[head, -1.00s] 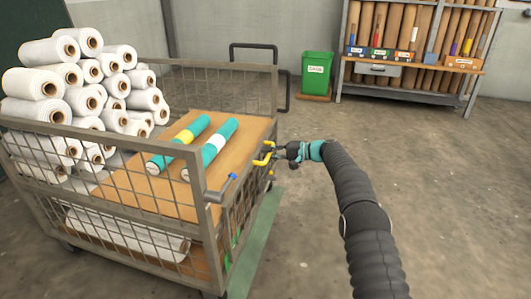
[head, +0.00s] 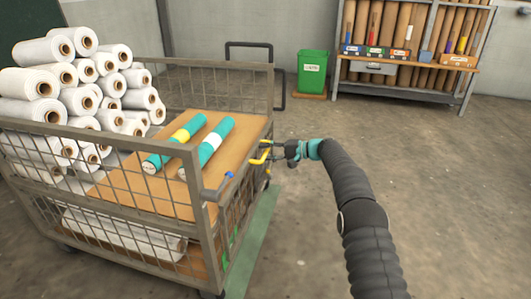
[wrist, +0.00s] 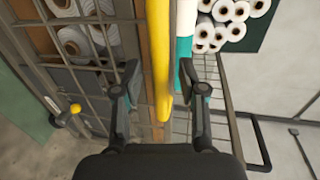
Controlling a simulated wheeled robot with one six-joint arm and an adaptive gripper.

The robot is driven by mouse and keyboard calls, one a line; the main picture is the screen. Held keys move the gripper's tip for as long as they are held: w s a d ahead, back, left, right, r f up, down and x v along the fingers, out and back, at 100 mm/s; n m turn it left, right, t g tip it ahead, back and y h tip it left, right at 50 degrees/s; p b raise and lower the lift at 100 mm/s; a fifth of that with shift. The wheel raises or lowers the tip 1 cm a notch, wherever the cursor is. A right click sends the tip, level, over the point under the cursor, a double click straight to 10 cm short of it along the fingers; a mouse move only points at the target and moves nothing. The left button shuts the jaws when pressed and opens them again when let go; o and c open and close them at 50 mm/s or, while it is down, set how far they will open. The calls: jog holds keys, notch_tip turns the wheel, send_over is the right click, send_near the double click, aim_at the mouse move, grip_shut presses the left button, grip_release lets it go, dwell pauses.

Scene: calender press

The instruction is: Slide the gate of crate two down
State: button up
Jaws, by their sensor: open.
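A mesh-sided crate (head: 208,192) on wheels stands at the left, with no number readable on it. Its right-hand mesh side carries a yellow handle (head: 260,157); which part of that side is the gate I cannot tell. My gripper (head: 279,152) is just right of this handle, outside the crate. In the wrist view, the yellow bar (wrist: 159,60) runs between the two open fingers of my gripper (wrist: 160,82), with gaps either side. A yellow knob (wrist: 75,108) shows at the left there.
Two teal rolls (head: 207,148) lie on the crate's brown board (head: 130,192). White rolls (head: 85,75) are stacked behind. A green bin (head: 312,75) and a shelf of brown rolls (head: 405,85) stand at the back. The floor right of my arm is clear.

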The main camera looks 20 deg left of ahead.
jog(key=v, duration=1.1)
jog(key=shift+d, duration=0.2)
notch_tip(320, 180, down, 11)
jog(key=s+d+m+h, duration=0.2)
jog(key=d+h, duration=0.1)
jog(key=s+d+h, duration=0.3)
jog(key=s+d, duration=0.1)
jog(key=s, duration=0.1)
jog(key=s+d+r+t+h+p, duration=0.2)
jog(key=s+d+r, duration=0.7)
jog(key=s, duration=0.5)
jog(key=s+d+r+t+h+p, duration=0.2)
jog(key=s+d+r, duration=0.7)
jog(key=s, duration=0.5)
jog(key=s+d+r+t+h+p, duration=0.3)
jog(key=s+d+r+h, duration=0.2)
jog(key=s+d+r, duration=0.4)
jog(key=s+d, duration=0.3)
jog(key=s, duration=0.2)
jog(key=shift+s+r+n+t, duration=0.3)
jog(key=shift+s, duration=0.05)
